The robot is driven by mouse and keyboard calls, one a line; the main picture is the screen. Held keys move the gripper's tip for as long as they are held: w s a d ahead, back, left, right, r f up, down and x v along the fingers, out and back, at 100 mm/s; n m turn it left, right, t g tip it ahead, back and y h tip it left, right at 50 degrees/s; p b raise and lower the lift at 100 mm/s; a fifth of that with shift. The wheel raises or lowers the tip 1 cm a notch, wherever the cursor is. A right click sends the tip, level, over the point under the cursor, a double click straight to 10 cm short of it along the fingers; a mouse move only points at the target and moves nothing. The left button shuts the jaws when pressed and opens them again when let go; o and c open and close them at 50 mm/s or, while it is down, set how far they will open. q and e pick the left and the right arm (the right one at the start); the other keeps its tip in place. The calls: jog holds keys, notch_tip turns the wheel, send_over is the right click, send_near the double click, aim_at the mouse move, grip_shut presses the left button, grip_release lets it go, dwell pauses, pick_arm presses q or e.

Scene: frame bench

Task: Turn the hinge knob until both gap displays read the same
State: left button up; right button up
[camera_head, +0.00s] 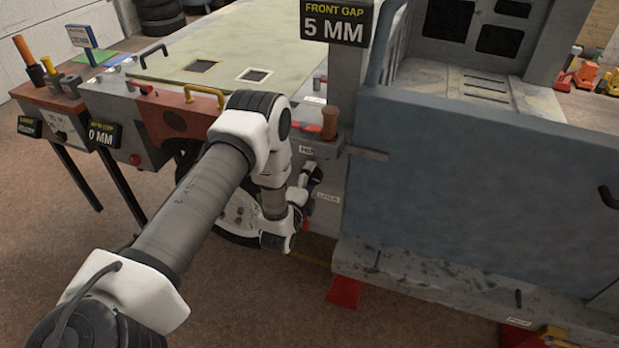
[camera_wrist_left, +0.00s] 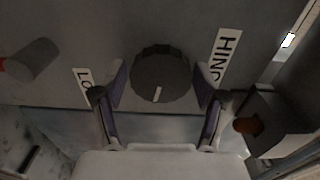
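The front gap display (camera_head: 334,22) reads 5 MM at the top of the head view. A second display (camera_head: 102,134) on the left reads 0 MM; its small heading is unclear. In the left wrist view a dark round knob (camera_wrist_left: 160,74) with a white pointer line sits beside a label starting "HING" (camera_wrist_left: 224,56). The pointer aims toward the bottom of that view. My left gripper (camera_wrist_left: 161,84) is open, its purple-padded fingers on either side of the knob with gaps visible. In the head view my left gripper (camera_head: 306,184) is at the panel, and the knob is hidden there. My right gripper is not in view.
A grey lever-like part (camera_wrist_left: 32,60) with a red end and a "LO..." label (camera_wrist_left: 84,82) are left of the knob in the wrist view. A brown-red handle (camera_head: 330,124) stands above the panel. A large blue-grey panel (camera_head: 470,190) blocks the right side.

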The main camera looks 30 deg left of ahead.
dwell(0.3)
pick_arm(q)
jog(key=v, duration=0.7)
jog(key=shift+s, duration=0.25)
jog(key=shift+d, duration=0.1)
jog(key=s+d+f+n+g+h, duration=0.3)
jog(key=s+d+f+g+h, duration=0.1)
jog(key=s+d+f+g, duration=0.45)
jog(key=s+d+f+n+g, duration=0.2)
jog(key=s+n+g, duration=0.2)
jog(key=s, duration=0.6)
jog(key=s+d+f+n+g, duration=0.1)
jog(key=s+f+n+g, duration=0.1)
jog(key=s+n+g, duration=0.3)
jog(key=s+n, duration=0.3)
jog(key=s, duration=0.2)
jog(key=shift+s+d+f, duration=0.35)
jog(key=shift+s+f, duration=0.05)
